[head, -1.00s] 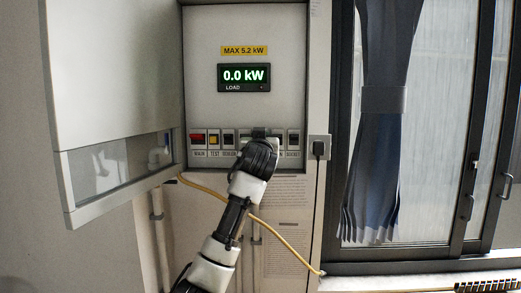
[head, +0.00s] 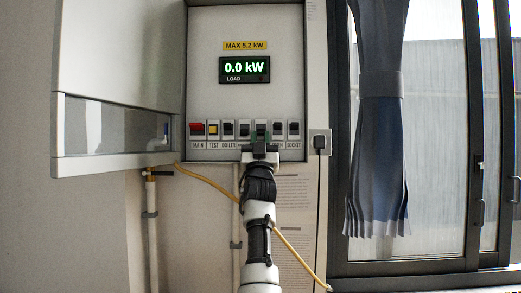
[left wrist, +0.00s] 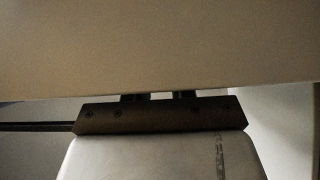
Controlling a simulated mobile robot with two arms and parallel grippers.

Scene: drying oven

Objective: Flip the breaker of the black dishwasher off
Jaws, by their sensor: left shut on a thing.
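My left gripper (head: 261,142) is at the row from below, shut on a breaker switch (head: 261,129) right of the middle. The gripper hides the labels there, so I cannot read which breaker it is. In the left wrist view the gripper's dark palm (left wrist: 160,116) faces a pale surface, and the switch is hidden. No black dishwasher is in view.
The load display (head: 245,69) reads 0.0 kW under a yellow MAX 5.2 kW label (head: 245,46). A pale box (head: 115,80) stands at the left. A black plug (head: 319,143) sits right of the panel. A yellow cable (head: 205,183) crosses below. A curtained window (head: 435,130) is at the right.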

